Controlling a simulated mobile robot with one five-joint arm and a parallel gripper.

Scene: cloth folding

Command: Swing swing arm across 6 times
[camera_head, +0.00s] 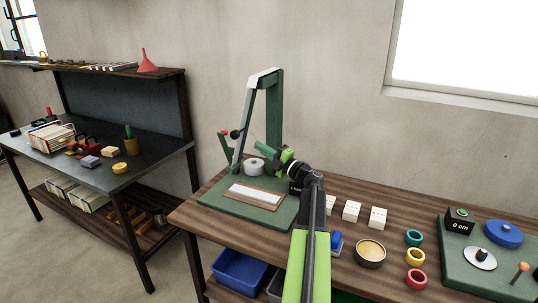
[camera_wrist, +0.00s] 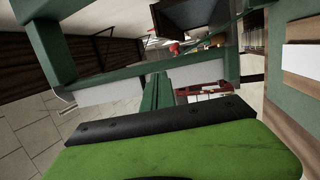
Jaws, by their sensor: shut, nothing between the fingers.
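The green fixture (camera_head: 274,110) stands on a green base (camera_head: 270,212) at the back left of the wooden bench, with an upright post and a top beam. A slanted green swing arm (camera_head: 243,125) hangs from the beam, beside a lever with a red knob (camera_head: 224,132). My gripper (camera_head: 262,147) is shut and empty, just right of the swing arm; I cannot tell if they touch. A grey roll (camera_head: 253,165) sits below it. A white strip in a wooden frame (camera_head: 256,194) lies on the base. In the wrist view green bars (camera_wrist: 155,95) are close ahead.
White blocks (camera_head: 351,211), a round dish (camera_head: 370,252) and coloured rings (camera_head: 414,238) stand on the bench to the right. Further right is a green board with a "0 cm" display (camera_head: 460,224). A cluttered second bench (camera_head: 85,150) stands at the left. A blue bin (camera_head: 240,272) is below.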

